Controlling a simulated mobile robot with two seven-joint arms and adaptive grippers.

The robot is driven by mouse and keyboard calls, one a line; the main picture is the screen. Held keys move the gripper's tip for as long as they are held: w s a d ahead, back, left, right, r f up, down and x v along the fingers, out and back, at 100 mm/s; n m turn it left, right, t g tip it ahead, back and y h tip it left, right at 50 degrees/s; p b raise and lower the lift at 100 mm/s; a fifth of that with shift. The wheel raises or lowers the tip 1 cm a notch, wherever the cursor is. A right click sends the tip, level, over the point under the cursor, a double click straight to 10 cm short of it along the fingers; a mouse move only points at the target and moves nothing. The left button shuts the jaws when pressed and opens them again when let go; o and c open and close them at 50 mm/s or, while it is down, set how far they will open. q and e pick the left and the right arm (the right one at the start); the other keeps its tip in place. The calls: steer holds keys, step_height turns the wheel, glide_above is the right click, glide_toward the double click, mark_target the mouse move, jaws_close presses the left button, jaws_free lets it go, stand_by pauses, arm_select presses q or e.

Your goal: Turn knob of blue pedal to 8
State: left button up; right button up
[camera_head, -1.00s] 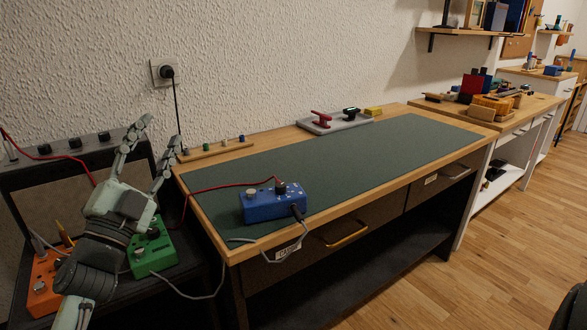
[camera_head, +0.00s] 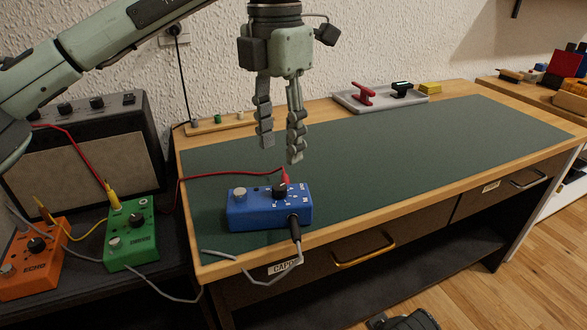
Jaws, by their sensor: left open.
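The blue pedal (camera_head: 250,212) sits on the green mat near the front left of the desk. Its black knob (camera_head: 279,191) is on the top face, with small white marks around it; the numbers are too small to read. A silver footswitch (camera_head: 239,193) is at the pedal's left. A red plug (camera_head: 286,176) enters its back and a black plug its front. My left gripper (camera_head: 281,150) hangs pointing down above the pedal, just behind and over the knob. Its fingers are apart and empty, not touching the pedal. My right gripper is not clearly in view.
A green pedal (camera_head: 131,238) and an orange pedal (camera_head: 30,262) stand left on a lower dark surface before an amplifier (camera_head: 80,150). Red and grey cables run beside the blue pedal. A grey tray (camera_head: 357,104) sits at the back. The green mat (camera_head: 420,150) is clear to the right.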

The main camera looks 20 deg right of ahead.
mark_target(279, 186)
arm_select(q)
steer(key=shift+w+a+f, duration=0.1)
steer(key=shift+a+f, duration=0.05)
steer(key=shift+f, duration=0.15)
step_height(279, 186, down, 7)
steer(key=shift+c, duration=0.2)
jaws_close()
